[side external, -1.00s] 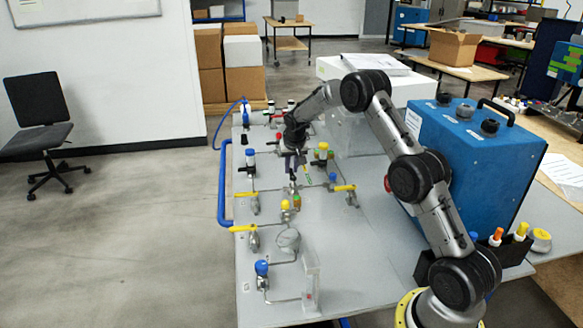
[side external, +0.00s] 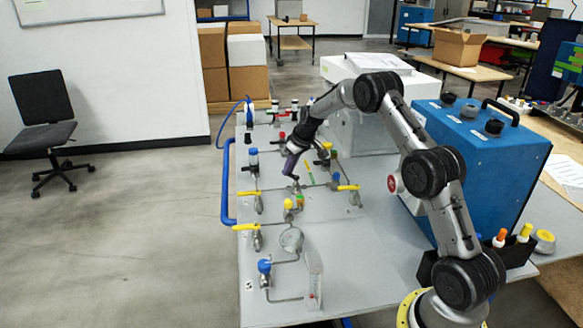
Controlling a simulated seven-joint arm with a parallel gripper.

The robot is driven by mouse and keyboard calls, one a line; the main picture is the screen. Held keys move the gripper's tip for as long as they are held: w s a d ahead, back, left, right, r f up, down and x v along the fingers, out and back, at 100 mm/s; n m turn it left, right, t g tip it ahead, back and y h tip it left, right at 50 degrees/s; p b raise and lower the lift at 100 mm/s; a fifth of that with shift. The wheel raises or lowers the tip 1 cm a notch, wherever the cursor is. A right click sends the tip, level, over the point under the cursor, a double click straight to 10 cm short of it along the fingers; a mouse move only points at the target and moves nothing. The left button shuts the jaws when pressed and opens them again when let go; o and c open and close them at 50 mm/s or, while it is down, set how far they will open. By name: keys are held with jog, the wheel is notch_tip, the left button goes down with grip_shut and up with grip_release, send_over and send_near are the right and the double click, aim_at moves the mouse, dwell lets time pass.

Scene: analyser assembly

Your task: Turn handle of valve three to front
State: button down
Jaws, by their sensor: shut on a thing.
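No number is readable, so I cannot tell which is valve three.
A round gauge (side external: 291,239), a blue-capped valve (side external: 264,267) and a clear upright block (side external: 314,280) stand nearer the front. A large blue box (side external: 480,160) stands at right. The grey table (side external: 370,275) is bare between panel and arm base.

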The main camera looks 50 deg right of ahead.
jog(key=n+y, duration=0.1)
jog(key=n, duration=0.1)
jog(key=a+n+y, duration=0.1)
jog(key=n, duration=0.2)
jog(key=shift+s+a+n, duration=0.1)
jog(key=shift+a+n, duration=0.1)
jog(key=shift+n, duration=0.1)
jog(key=shift+s+a+n+g+y, duration=0.25)
jog(key=shift+n+g+y, duration=0.15)
jog(key=shift+n, duration=0.75)
jog(key=shift+s+a+n+g+y, duration=0.1)
jog(key=shift+a+n+g+y, duration=0.2)
jog(key=shift+n, duration=0.85)
jog(key=c, duration=0.8)
grip_release()
jog(key=v, duration=1.4)
jog(key=shift+d, duration=0.15)
